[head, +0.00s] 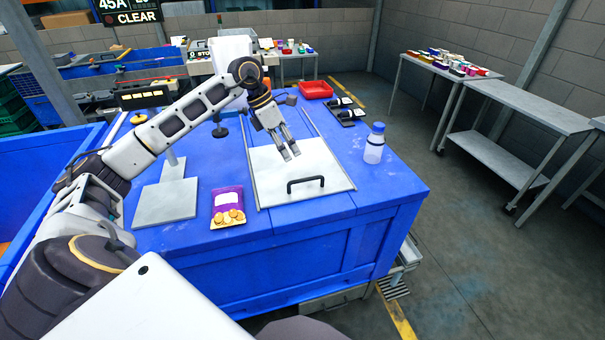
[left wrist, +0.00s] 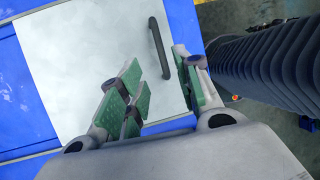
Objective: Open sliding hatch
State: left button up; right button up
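The sliding hatch (head: 268,168) is a pale flat panel set in the blue worktop, at the near end of two rails. Its black bar handle (head: 306,184) stands near the panel's front edge. My left gripper (head: 291,156) is above the panel, a little behind the handle, with its fingers pointing down. In the left wrist view, the gripper (left wrist: 160,58) has its green-padded fingers spread and empty. The handle (left wrist: 157,46) shows beyond and between the fingertips there, apart from them, with the hatch (left wrist: 85,60) around it. My right gripper is not seen.
A purple snack packet (head: 228,206) lies left of the hatch, beside a grey plate (head: 166,203). A blue-capped bottle (head: 374,146) stands on the right. A red tray (head: 315,90) and black holders (head: 346,111) sit at the back. The worktop right of the hatch is mostly clear.

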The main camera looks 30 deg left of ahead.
pick_arm(q)
jog(key=p, duration=0.1)
send_over(300, 189)
notch_tip(300, 189, down, 8)
jog(key=shift+r, duration=0.1)
jog(key=shift+w+d+f, duration=0.2)
jog(key=shift+d+f, duration=0.1)
jog(key=shift+f, duration=0.35)
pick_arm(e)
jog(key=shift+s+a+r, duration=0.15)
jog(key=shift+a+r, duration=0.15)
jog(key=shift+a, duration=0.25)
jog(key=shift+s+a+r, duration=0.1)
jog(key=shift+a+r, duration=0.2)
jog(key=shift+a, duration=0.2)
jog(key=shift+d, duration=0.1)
pick_arm(q)
jog(key=shift+c, duration=0.4)
grip_shut()
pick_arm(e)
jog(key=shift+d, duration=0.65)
